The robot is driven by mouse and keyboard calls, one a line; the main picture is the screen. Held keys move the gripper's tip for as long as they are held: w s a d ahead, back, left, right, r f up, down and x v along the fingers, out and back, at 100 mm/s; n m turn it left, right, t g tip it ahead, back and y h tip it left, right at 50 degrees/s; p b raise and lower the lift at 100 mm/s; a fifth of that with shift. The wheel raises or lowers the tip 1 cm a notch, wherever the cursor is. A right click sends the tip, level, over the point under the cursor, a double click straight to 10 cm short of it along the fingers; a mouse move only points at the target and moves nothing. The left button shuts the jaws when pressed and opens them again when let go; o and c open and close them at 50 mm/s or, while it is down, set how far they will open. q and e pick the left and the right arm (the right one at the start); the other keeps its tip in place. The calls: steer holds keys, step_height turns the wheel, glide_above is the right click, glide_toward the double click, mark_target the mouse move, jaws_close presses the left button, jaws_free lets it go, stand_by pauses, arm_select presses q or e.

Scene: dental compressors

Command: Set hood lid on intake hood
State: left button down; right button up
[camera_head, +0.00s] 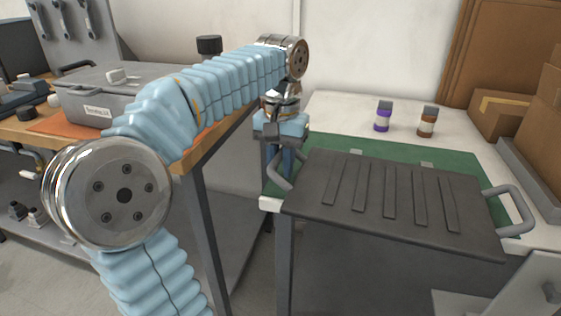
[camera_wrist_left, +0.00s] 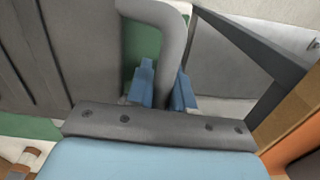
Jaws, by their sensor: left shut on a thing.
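The hood lid (camera_head: 390,200) is a dark grey ribbed panel with a bar handle at each side. It is over the green mat at the right table's front, its near edge hanging past the table edge. My left gripper (camera_head: 278,165) is at the lid's left handle (camera_head: 279,172). The left wrist view shows the blue fingers (camera_wrist_left: 162,88) shut around that handle (camera_wrist_left: 172,48), beside the lid (camera_wrist_left: 85,50). The right handle (camera_head: 515,208) is free. I cannot make out the intake hood for certain. My right gripper is out of view.
The white table (camera_head: 335,108) carries the green mat (camera_head: 330,145), a purple-banded bottle (camera_head: 382,120) and a brown bottle (camera_head: 427,125). Cardboard boxes (camera_head: 498,113) stand at the right. A labelled grey case (camera_head: 90,100) sits on the left workbench. A gap separates bench and table.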

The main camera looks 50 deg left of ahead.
arm_select(q)
steer(key=c, duration=0.9)
jaws_free()
